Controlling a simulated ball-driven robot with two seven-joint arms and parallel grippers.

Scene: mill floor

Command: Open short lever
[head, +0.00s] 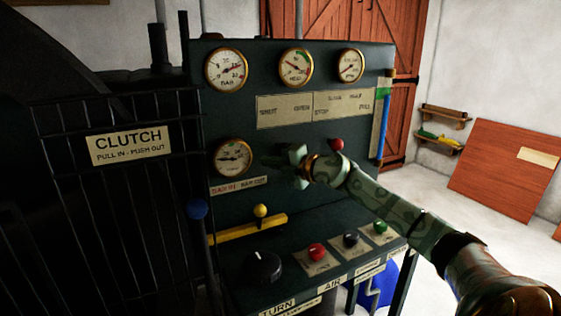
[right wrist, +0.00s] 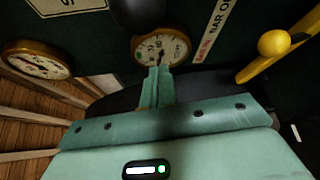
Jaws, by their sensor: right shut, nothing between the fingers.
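The dark green control panel (head: 290,120) carries a plate marked SHUT and OPEN (head: 285,110) beside one marked with STOP and FULL. A red knob (head: 336,144) sits below the plates, just right of my right gripper (head: 296,154). That gripper is shut and empty, in front of the panel beneath the SHUT/OPEN plate. In the right wrist view its fingers (right wrist: 157,86) are together, with a dark rounded knob (right wrist: 137,11) just beyond them at the top edge. I cannot tell which knob belongs to the short lever. My left gripper is out of view.
A yellow lever with a ball (head: 260,211) sticks out below the lower gauge (head: 232,157). The front ledge holds a black dial (head: 262,267) and red, black and green knobs. A barred guard with a CLUTCH sign (head: 129,145) stands left.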

